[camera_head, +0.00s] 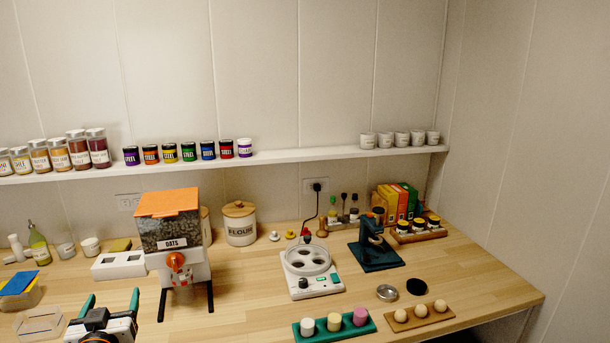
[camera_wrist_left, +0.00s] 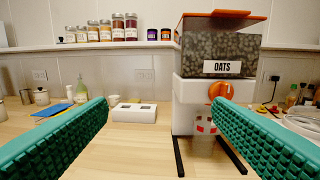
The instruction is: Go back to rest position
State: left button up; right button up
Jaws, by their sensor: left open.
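My left gripper (camera_head: 110,304) comes in at the lower left of the head view, with its green fingers spread apart and nothing between them. In the left wrist view its two fingers (camera_wrist_left: 158,135) stand wide open at the sides. The oats dispenser (camera_head: 172,232), with an orange lid and orange knob, stands just beyond and to the right of the gripper. It also shows in the left wrist view (camera_wrist_left: 214,92), partly covered at the lower right by a finger. My right gripper is in neither view.
A wooden counter (camera_head: 245,285) holds a white socketed block (camera_head: 119,265), a flour canister (camera_head: 239,226), a white round appliance (camera_head: 309,272), a dark green stand (camera_head: 376,252) and a green tray (camera_head: 334,328) in front. A shelf (camera_head: 300,156) with jars runs along the wall. Clear wood lies right of the dispenser.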

pick_arm(q)
jog(key=s+d+f+m+g+h, duration=0.35)
jog(key=s+d+f+g, duration=0.35)
jog(key=s+d+f, duration=0.55)
jog(key=s+d+f+m+g+h, duration=0.1)
jog(key=s+d+f+g, duration=0.2)
jog(key=s, duration=0.7)
jog(key=s+d+f+m+g+h, duration=0.1)
jog(key=s+d+f+g, duration=0.25)
jog(key=s, duration=0.75)
notch_tip(320, 180, down, 31)
jog(key=g+b, duration=0.2)
jog(key=b, duration=0.3)
jog(key=s+a+f+b, duration=0.1)
jog(key=s+f+b, duration=0.1)
jog(key=s+f, duration=0.6)
jog(key=s+a+f+b, duration=0.2)
jog(key=s+f+b, duration=0.1)
jog(key=s+f, duration=0.6)
notch_tip(320, 180, down, 5)
jog(key=shift+a+r+g, duration=0.15)
jog(key=shift+a+g, duration=0.1)
jog(key=shift+g, duration=0.1)
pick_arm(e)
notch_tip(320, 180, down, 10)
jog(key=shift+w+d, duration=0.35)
pick_arm(q)
jog(key=shift+m, duration=0.25)
